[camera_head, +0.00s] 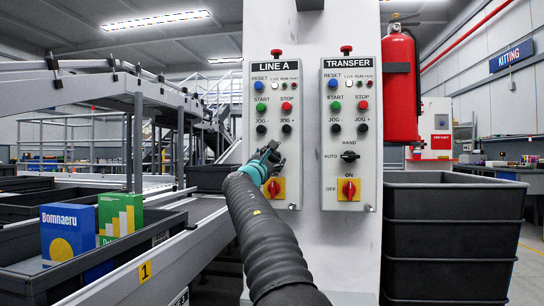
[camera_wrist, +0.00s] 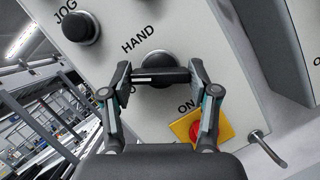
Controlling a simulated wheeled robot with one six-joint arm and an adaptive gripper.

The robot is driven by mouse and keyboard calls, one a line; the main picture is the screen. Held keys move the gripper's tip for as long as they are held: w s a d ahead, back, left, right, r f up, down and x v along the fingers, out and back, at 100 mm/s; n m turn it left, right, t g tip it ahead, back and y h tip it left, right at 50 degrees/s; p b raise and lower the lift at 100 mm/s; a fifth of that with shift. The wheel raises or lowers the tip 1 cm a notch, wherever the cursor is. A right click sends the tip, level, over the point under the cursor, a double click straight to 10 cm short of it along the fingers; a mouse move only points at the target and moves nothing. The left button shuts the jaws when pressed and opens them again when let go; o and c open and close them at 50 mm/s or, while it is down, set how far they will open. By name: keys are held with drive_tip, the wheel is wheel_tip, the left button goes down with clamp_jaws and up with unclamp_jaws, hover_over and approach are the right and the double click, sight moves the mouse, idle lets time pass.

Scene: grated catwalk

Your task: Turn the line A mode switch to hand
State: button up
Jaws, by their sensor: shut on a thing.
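The line A mode switch (camera_wrist: 158,60) is a round black knob with a bar handle on the grey LINE A panel (camera_head: 256,100). In the head view my gripper (camera_head: 268,155) covers it. In the wrist view my gripper (camera_wrist: 161,76) is shut on the bar, one finger at each end. The HAND label (camera_wrist: 139,38) is above the knob; the AUTO label is mostly hidden by the left finger. The bar is tilted against the label lettering, and its white-marked end seems to point between AUTO and HAND.
A red ON/OFF switch on a yellow plate (camera_wrist: 198,130) sits close below my right finger. The TRANSFER panel (camera_head: 347,190) with a similar switch is to the right. A fire extinguisher (camera_head: 400,90) hangs beside it above stacked dark crates (camera_head: 440,240). A conveyor (camera_head: 150,270) runs at left.

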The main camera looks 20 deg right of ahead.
drive_tip(key=m+g+p, duration=0.1)
drive_tip(key=m, duration=0.1)
drive_tip(key=m+g+p, duration=0.1)
drive_tip(key=m, duration=0.2)
drive_tip(key=m+g+p, duration=0.1)
drive_tip(key=m+p, duration=0.1)
drive_tip(key=m, duration=0.1)
drive_tip(key=shift+a+r, duration=0.1)
drive_tip(key=shift+r, duration=0.2)
drive_tip(key=m+g+p, duration=0.1)
drive_tip(key=m, duration=0.1)
drive_tip(key=shift+m+p, duration=0.3)
drive_tip(key=shift+f+m+g+y+p, duration=0.1)
drive_tip(key=shift+m+g+y+p, duration=0.5)
drive_tip(key=shift+m, duration=0.5)
drive_tip(key=shift+f, duration=0.1)
drive_tip(key=o, duration=1.2)
drive_tip(key=shift+c, duration=0.2)
drive_tip(key=v, duration=1.2)
